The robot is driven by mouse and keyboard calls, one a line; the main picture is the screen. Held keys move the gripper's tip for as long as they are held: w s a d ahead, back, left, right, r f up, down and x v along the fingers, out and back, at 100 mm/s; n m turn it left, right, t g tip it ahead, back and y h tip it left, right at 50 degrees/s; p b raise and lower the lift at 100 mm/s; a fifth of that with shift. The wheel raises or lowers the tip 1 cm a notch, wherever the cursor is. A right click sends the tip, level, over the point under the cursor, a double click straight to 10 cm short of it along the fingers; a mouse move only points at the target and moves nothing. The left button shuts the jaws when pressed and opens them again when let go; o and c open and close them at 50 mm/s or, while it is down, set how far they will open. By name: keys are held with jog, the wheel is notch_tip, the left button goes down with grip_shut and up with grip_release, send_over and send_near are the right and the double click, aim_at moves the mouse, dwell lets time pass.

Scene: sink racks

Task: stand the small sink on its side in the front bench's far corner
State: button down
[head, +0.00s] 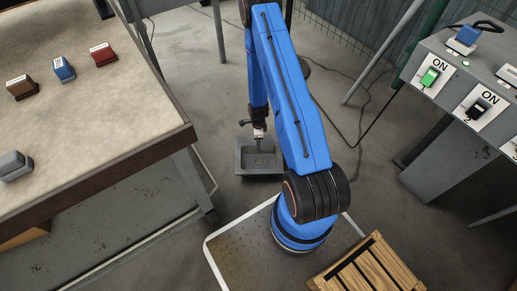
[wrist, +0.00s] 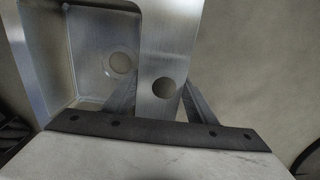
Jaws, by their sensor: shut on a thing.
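The small sink (head: 258,161) is a grey metal basin with a round drain. In the head view it shows beyond my blue arm, over the concrete floor right of the beige-topped bench (head: 100,150). Its open side faces up toward the camera; I cannot tell its height above the floor. My gripper (head: 260,139) is at the sink's far edge. In the wrist view, my gripper (wrist: 157,98) is shut on the sink's flat rim, beside a round hole. The basin and drain of the sink (wrist: 88,55) show to the left there.
On the beige bench lie a brown block (head: 22,87), a blue block (head: 63,69), a red block (head: 103,54) and a grey object (head: 14,165). A grey switch console (head: 460,75) stands right. A wooden pallet or crate (head: 368,268) lies bottom right. Floor around the sink looks clear.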

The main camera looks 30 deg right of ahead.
notch_tip(320, 180, up, 20)
dwell(2.0)
jog(key=shift+w, duration=0.1)
